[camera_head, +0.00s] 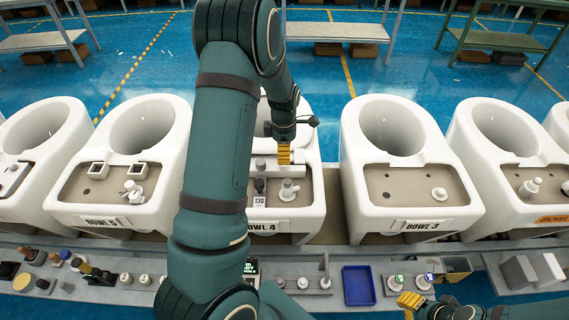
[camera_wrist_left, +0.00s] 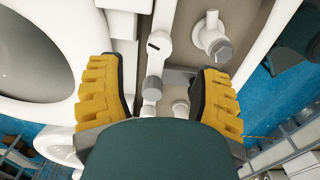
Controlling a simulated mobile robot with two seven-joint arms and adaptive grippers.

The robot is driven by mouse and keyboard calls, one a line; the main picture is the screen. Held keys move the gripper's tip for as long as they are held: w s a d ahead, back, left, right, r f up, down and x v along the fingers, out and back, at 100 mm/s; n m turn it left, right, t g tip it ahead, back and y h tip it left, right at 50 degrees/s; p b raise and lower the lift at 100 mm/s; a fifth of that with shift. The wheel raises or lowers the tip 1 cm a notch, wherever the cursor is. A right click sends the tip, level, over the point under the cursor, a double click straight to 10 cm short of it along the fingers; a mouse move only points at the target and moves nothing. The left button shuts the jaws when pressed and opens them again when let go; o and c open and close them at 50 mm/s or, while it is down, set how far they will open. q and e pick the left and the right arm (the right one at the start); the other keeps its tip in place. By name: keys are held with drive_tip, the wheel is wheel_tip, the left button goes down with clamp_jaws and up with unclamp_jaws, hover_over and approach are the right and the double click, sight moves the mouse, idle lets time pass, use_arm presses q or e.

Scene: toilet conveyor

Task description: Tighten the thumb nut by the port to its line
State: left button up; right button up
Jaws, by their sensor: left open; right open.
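Bowl 4 (camera_head: 312,205) is a white toilet bowl with a grey-brown rear deck, largely behind my left arm. A white port fitting (camera_head: 288,190) stands on that deck; the left wrist view shows a white fitting with a grey round end (camera_wrist_left: 215,42). A small grey cylinder (camera_wrist_left: 154,90) lies between the fingers in that view, with no visible contact; I cannot tell which part is the thumb nut, and no line is legible. My left gripper (camera_head: 284,157), also in the wrist view (camera_wrist_left: 158,85), is open above the deck. My right gripper (camera_head: 410,301) is open, low at right, away from the bowl.
Bowl 5 (camera_head: 60,205) and bowl 3 (camera_head: 355,205) stand on either side. Blue floor and benches (camera_head: 336,32) lie behind.

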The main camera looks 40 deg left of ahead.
use_arm(q)
wheel_tip(320, 180, down, 6)
drive_tip(key=shift+f, duration=0.25)
clamp_jaws()
